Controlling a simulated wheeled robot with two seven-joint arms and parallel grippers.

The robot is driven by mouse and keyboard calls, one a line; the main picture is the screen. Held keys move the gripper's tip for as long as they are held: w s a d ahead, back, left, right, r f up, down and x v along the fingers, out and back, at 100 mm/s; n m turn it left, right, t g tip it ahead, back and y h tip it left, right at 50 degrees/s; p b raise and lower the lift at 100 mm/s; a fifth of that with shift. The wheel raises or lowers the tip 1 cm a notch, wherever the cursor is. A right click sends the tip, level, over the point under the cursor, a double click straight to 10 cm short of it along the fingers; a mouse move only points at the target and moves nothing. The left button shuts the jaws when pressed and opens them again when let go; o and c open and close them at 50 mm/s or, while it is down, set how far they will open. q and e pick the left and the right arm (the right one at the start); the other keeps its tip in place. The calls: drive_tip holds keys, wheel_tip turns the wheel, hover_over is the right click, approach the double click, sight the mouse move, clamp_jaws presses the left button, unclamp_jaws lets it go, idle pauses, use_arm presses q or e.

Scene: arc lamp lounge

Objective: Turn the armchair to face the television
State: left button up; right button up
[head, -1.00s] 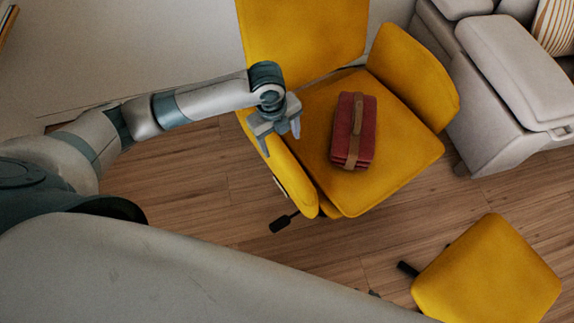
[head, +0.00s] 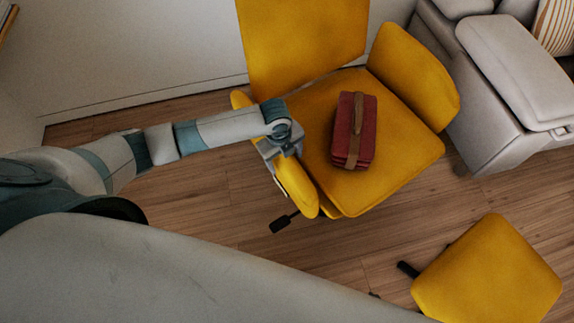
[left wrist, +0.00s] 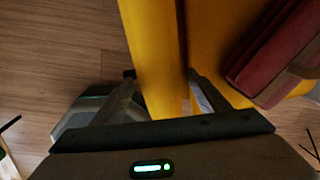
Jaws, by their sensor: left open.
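The yellow armchair (head: 395,150) stands on the wood floor, with its back toward the top of the head view. A red case with a brown strap (head: 367,132) lies on its seat; part of it shows in the left wrist view (left wrist: 268,55). My left gripper (head: 281,155) is at the chair's left armrest (head: 296,187). In the left wrist view my open fingers (left wrist: 162,82) straddle this armrest (left wrist: 152,45), one on each side. I cannot tell whether they touch it. My right gripper and the television are not in view.
A yellow footstool (head: 487,273) stands at the lower right, apart from the chair. A grey sofa (head: 505,85) is close to the chair's right side. A pale wall (head: 120,55) is behind. Bare floor (head: 210,205) shows left of and below the chair.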

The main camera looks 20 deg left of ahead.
use_arm(q)
drive_tip(key=shift+w+d+f, duration=0.1)
drive_tip(key=shift+w+f, duration=0.05)
drive_tip(key=shift+f, duration=1.1)
drive_tip(key=shift+w+d+f, duration=0.1)
drive_tip(key=shift+f, duration=1.15)
drive_tip(key=c, duration=1.5)
